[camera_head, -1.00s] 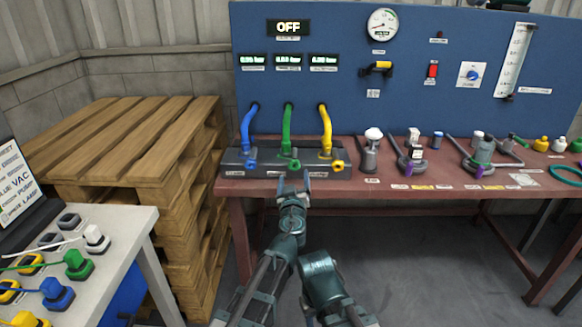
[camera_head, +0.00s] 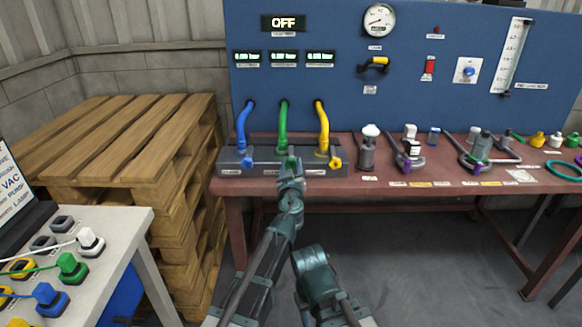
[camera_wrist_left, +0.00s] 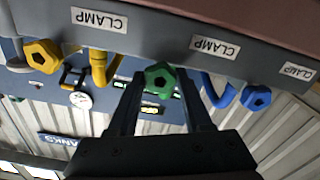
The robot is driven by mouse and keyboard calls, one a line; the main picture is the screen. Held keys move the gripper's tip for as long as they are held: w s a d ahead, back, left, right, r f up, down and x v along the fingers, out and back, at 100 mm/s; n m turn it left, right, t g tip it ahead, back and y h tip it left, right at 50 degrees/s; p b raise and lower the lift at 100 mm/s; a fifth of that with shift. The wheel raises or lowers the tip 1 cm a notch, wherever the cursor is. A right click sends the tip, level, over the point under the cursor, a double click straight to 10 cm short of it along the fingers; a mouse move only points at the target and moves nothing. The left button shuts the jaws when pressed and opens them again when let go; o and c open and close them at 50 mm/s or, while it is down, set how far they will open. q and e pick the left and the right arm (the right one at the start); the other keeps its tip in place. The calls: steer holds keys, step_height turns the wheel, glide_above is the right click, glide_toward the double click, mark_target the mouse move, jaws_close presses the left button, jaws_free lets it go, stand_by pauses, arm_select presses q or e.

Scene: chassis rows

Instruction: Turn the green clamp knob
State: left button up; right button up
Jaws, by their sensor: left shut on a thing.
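The green clamp knob (camera_wrist_left: 158,80) sits between the two fingers of my left gripper (camera_wrist_left: 159,76) in the left wrist view. The fingers are shut on it. In the head view my left gripper (camera_head: 290,168) reaches the front of the dark clamp block (camera_head: 232,160), below the green hose (camera_head: 283,117), and hides most of the knob. The yellow knob (camera_head: 335,163) and blue knob (camera_head: 246,162) stand on either side; they also show in the wrist view, yellow (camera_wrist_left: 42,56) and blue (camera_wrist_left: 256,97). My right gripper is out of view.
The block stands on a red-brown bench (camera_head: 400,180) before a blue panel (camera_head: 420,100) whose display (camera_head: 283,22) reads OFF. Wooden pallets (camera_head: 140,140) stand at left. A white table (camera_head: 110,240) with plugs is nearer. Fittings stand along the bench at right.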

arm_select(q)
jaws_close()
